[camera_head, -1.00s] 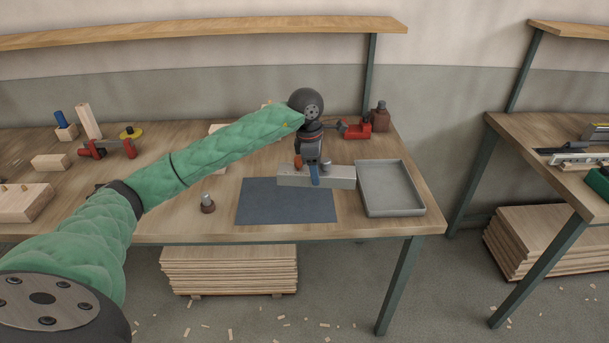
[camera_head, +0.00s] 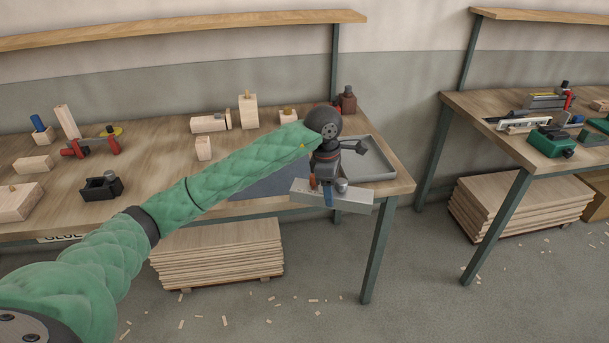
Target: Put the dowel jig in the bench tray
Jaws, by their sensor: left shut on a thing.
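My left gripper (camera_head: 328,195) is shut on the dowel jig (camera_head: 354,198), a long light-grey metal bar held roughly level. The bar shows in front of the bench's front right edge, and I cannot tell its exact height over it. The bench tray (camera_head: 388,165), a shallow grey tray, lies at the right end of the bench behind the gripper. The gripper and arm hide its left part. The tray's visible floor looks empty. My right gripper is not in view.
A dark blue mat (camera_head: 262,184) lies left of the tray, partly hidden by my arm. Wood blocks (camera_head: 248,112) and a brown bottle (camera_head: 347,100) stand behind. A second bench (camera_head: 480,118) with tools stands right, beyond a gap.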

